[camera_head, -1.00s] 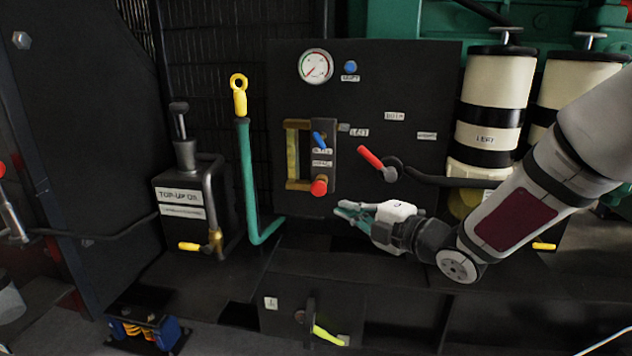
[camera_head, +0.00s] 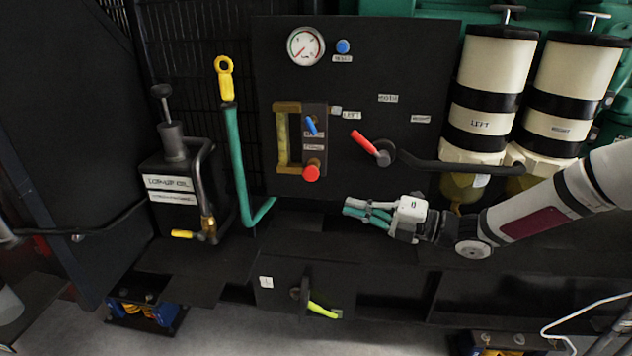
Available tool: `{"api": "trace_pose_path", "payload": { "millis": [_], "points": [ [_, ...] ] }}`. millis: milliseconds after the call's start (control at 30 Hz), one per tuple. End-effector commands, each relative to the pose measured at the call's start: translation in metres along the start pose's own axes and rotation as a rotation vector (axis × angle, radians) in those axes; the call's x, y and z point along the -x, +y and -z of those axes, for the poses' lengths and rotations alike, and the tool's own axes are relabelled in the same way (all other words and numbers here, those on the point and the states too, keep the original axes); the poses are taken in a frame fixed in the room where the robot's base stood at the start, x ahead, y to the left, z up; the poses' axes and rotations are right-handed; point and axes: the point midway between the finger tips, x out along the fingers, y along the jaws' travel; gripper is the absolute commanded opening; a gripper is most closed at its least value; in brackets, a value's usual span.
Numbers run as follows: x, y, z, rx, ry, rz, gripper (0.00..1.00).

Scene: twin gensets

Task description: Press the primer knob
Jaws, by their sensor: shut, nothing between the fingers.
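A round red knob (camera_head: 311,173) sits at the lower end of a block beside a brass-framed sight glass (camera_head: 283,138) on the black panel. Small labels (camera_head: 313,147) are above it, too small to read, so I cannot tell for sure that it is the primer knob.
A red-handled lever (camera_head: 364,143) is right of the knob, above my gripper. A gauge (camera_head: 306,46) and blue button (camera_head: 343,46) are higher up. A green pipe (camera_head: 237,165) and top-up oil tank (camera_head: 172,195) stand left. Cream filters (camera_head: 491,95) stand right.

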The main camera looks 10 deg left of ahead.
Motion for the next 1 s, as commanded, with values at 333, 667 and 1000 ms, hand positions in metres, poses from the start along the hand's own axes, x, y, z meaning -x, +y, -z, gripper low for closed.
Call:
{"api": "trace_pose_path", "payload": {
  "millis": [333,667,1000],
  "points": [
    [-0.018,-0.001,0.001,0.0,0.003,0.001,0.0],
    [-0.081,-0.002,0.001,0.0,0.003,-0.001,0.0],
    [-0.108,-0.001,-0.03,0.001,-0.002,0.0,0.0]
  ]
}}
